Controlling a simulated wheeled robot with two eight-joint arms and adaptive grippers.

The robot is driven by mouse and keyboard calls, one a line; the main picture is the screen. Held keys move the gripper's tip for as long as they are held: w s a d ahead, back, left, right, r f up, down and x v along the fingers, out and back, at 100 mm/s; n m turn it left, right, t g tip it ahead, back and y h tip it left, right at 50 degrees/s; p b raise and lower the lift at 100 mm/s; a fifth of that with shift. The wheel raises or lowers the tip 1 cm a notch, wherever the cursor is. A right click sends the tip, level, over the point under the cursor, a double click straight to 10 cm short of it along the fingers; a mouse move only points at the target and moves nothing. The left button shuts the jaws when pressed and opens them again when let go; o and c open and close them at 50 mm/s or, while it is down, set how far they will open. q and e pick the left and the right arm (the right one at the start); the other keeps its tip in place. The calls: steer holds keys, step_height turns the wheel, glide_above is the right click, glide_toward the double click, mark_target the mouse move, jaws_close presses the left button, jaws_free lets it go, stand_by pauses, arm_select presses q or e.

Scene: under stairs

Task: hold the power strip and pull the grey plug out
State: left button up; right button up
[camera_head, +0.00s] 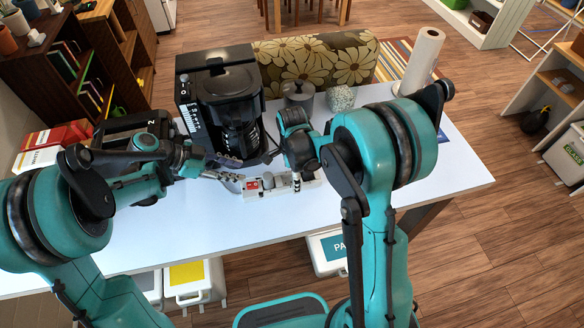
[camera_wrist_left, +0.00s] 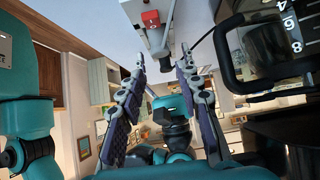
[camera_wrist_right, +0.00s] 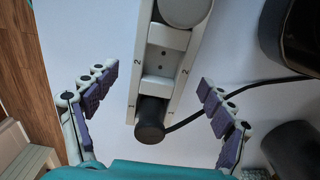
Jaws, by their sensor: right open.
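The white power strip (camera_head: 310,181) lies on the white table in front of the coffee maker, with a red switch (camera_head: 252,185) at its left end. The grey plug (camera_head: 267,181) stands in it near the switch; it also shows at the top edge of the right wrist view (camera_wrist_right: 185,8). A black plug (camera_wrist_right: 151,120) with a black cord sits nearer the other end. My left gripper (camera_head: 236,179) is open beside the switch end, its fingers spread in the left wrist view (camera_wrist_left: 162,58). My right gripper (camera_head: 296,181) is open above the strip, fingers on either side of it (camera_wrist_right: 157,80).
A black coffee maker (camera_head: 222,95) stands close behind the strip. Red and white boxes (camera_head: 55,140) are at the left.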

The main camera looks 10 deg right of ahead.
steer(key=shift+f, duration=1.2)
